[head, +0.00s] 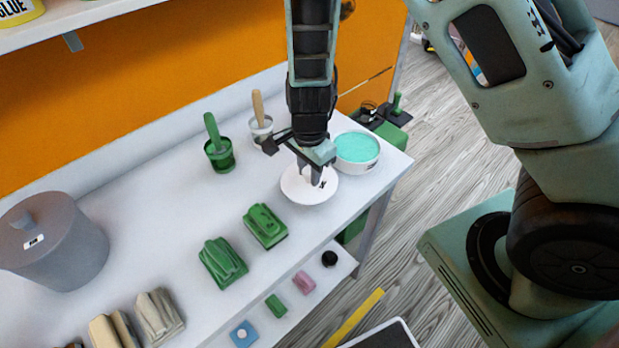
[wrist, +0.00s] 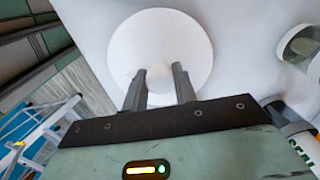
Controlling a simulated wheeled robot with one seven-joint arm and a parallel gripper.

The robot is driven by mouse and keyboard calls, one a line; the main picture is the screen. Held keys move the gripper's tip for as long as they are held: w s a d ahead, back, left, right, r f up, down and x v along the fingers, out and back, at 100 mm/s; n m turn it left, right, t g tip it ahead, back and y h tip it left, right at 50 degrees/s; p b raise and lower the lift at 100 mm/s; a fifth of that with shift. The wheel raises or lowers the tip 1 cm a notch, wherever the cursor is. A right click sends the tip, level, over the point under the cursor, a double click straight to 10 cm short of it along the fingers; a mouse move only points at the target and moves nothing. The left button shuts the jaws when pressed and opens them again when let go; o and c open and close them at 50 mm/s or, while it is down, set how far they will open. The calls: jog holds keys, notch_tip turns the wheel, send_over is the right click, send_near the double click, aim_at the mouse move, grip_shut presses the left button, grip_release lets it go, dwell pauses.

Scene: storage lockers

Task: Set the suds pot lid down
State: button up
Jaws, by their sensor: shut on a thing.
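The suds pot lid (head: 300,192) is a round white disc at the right end of the white table. In the wrist view the lid (wrist: 175,40) fills the upper middle, with its small knob between the fingertips. My gripper (head: 318,180) is shut on the lid's knob, and its fingers (wrist: 158,82) partly hide it. I cannot tell whether the lid touches the tabletop. The open suds pot (head: 357,152), a white tub filled with turquoise suds, stands just behind and right of the lid.
Green brushes or blocks (head: 265,227) lie to the lid's front left. A green cup (head: 219,155) and a clear cup (head: 261,128) with handles stand behind. A grey lidded pot (head: 55,240) is far left. The table's right edge (head: 400,170) is close.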

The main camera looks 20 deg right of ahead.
aim_at(309, 171)
jog(key=shift+f, duration=1.35)
jog(key=shift+f, duration=0.15)
jog(key=o, duration=1)
jog(key=shift+c, duration=0.2)
notch_tip(309, 171, up, 12)
jog(key=shift+r+p, duration=0.1)
jog(key=shift+p, duration=0.6)
jog(key=s+a+r+n, duration=0.3)
jog(key=s+r+n, duration=0.3)
jog(key=s+n, duration=0.4)
jog(key=s+a+r+n, duration=0.3)
jog(key=s+r+n, duration=0.3)
jog(key=s+n, duration=0.4)
jog(key=shift+a+r+n+y, duration=0.2)
jog(key=shift+n+y, duration=0.1)
jog(key=shift+n, duration=0.8)
